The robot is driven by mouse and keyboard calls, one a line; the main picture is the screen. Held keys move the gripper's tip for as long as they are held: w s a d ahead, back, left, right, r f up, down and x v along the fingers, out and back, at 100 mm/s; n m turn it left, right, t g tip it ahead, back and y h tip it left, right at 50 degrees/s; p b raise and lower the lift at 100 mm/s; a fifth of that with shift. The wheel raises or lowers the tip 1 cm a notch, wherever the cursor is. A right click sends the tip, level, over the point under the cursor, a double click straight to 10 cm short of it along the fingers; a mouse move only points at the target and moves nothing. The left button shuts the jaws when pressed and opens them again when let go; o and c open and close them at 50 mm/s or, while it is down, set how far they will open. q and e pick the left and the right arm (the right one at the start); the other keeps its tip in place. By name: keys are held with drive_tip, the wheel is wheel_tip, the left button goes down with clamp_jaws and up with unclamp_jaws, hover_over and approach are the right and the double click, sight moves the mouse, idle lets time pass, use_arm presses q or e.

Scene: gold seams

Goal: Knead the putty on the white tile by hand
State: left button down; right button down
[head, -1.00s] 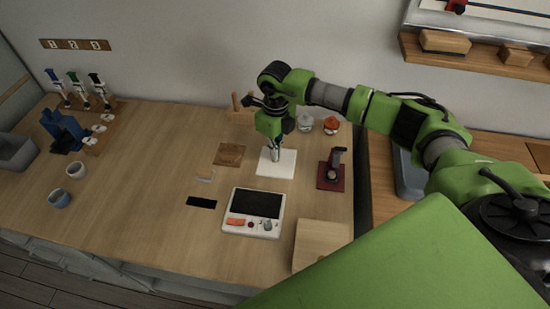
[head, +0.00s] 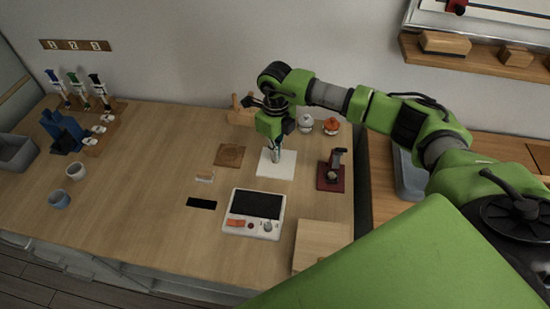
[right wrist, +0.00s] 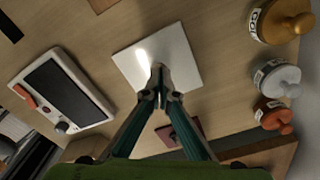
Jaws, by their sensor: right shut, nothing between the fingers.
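The white tile (head: 288,168) lies flat on the wooden worktop in the head view. It also shows in the right wrist view (right wrist: 185,60), with a bright glare patch on its surface. My right gripper (head: 275,158) points down over the tile, its fingertips at or just above the surface. In the right wrist view my right gripper (right wrist: 158,72) has its fingertips together with nothing between them. The fingertips hide part of the tile, and I cannot make out any putty on it. My left gripper is not in view.
A white device with a dark screen (head: 256,204) stands in front of the tile. A dark red mat (head: 324,184) with a small stand is right of it, a brown square (head: 229,155) left. Lidded jars (right wrist: 277,77) stand close by. The worktop's left middle is mostly clear.

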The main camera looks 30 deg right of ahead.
drive_tip(key=shift+r, duration=0.5)
drive_tip(key=shift+f, duration=0.2)
drive_tip(key=shift+w+f+b, duration=0.1)
drive_tip(key=shift+f+b, duration=0.25)
drive_tip(key=shift+f, duration=0.05)
drive_tip(key=shift+f, duration=0.15)
idle(1.3)
drive_tip(key=shift+r, duration=0.75)
drive_tip(key=shift+r, duration=0.1)
